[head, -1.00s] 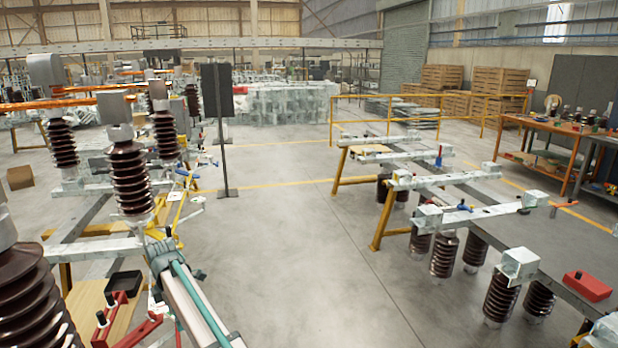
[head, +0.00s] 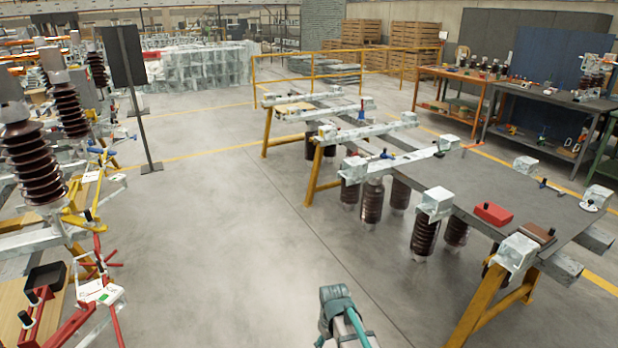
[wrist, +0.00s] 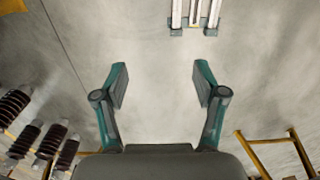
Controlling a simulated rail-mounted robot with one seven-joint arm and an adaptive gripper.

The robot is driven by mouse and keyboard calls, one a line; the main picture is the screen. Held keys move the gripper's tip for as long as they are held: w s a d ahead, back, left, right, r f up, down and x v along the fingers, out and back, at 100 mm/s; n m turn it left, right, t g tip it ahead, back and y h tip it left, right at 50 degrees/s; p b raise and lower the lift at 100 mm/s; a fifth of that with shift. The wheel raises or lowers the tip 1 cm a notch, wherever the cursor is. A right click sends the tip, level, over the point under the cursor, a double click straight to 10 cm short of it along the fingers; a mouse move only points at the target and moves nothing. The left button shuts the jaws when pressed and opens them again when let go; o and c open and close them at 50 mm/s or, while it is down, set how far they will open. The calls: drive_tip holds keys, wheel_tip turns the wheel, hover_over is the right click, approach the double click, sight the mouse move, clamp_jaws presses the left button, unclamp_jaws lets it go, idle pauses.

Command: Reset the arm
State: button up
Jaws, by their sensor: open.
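My gripper (wrist: 160,85) shows in the wrist view with its two teal fingers spread wide apart. Nothing is between them, and bare grey floor lies beyond. In the head view part of my arm shows at the bottom, grey and teal, over open floor between the two rows of frames. The gripper's fingers cannot be made out there.
On the right, an isolator frame (head: 470,178) with brown insulators stands on yellow legs. On the left are more insulators (head: 30,165), red-handled parts (head: 45,310) and a dark panel on a stand (head: 123,55). A yellow railing (head: 345,55) stands behind. The middle floor is clear.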

drive_tip(key=s+d+f+m, duration=0.3)
drive_tip(key=s+d+m, duration=0.3)
drive_tip(key=s+d, duration=0.4)
drive_tip(key=s+f+g, duration=0.3)
drive_tip(key=s+f, duration=0.5)
drive_tip(key=s, duration=0.5)
drive_tip(key=s+f+g, duration=0.3)
drive_tip(key=s+f, duration=0.6)
drive_tip(key=s, duration=0.5)
drive_tip(key=shift+s+d+g, duration=0.2)
drive_tip(key=shift+s+g, duration=0.1)
drive_tip(key=shift+g, duration=0.1)
